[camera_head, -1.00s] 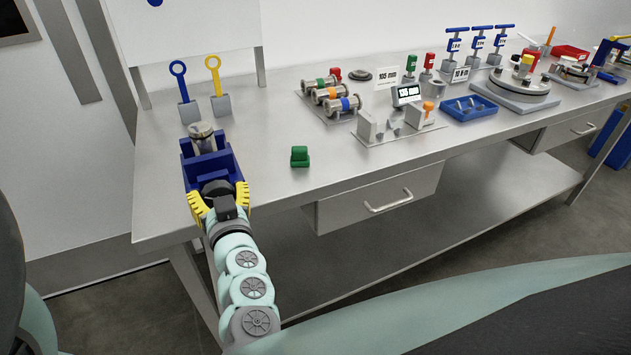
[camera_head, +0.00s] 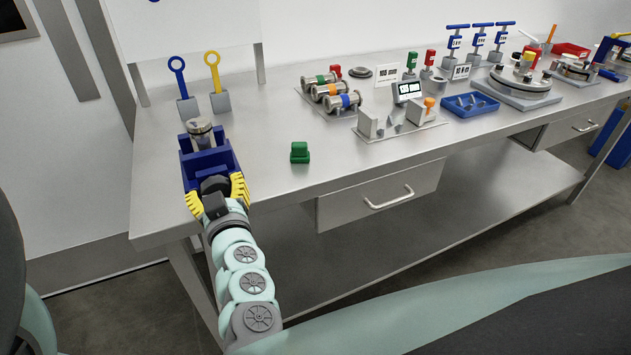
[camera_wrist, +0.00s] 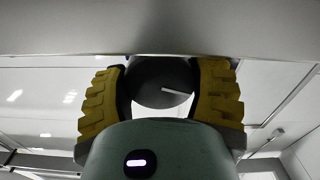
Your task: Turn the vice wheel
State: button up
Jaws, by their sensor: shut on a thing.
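The blue vice (camera_head: 208,163) stands at the left front edge of the steel bench, with a metal cylindrical part (camera_head: 200,131) upright in its jaws. The dark round vice wheel (camera_head: 214,184) is on its near side, partly hidden by my gripper. My gripper (camera_head: 219,193), with yellow ribbed fingers, is shut on the wheel, one finger on each side. In the wrist view the dark wheel (camera_wrist: 162,84) sits between the two yellow fingers, with a thin light line on its face. My gripper also shows there (camera_wrist: 162,90).
A green block (camera_head: 300,153) sits on the bench to the right of the vice. Blue (camera_head: 180,80) and yellow (camera_head: 214,78) ring-handled tools stand behind it. A drawer (camera_head: 380,190) with a handle is below the bench front. The bench top between vice and green block is clear.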

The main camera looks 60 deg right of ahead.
jog(key=shift+w+r, duration=0.1)
jog(key=shift+r, duration=0.05)
jog(key=o, duration=1.2)
jog(key=shift+s+a, duration=0.2)
jog(key=shift+s, duration=0.4)
jog(key=v, duration=1.1)
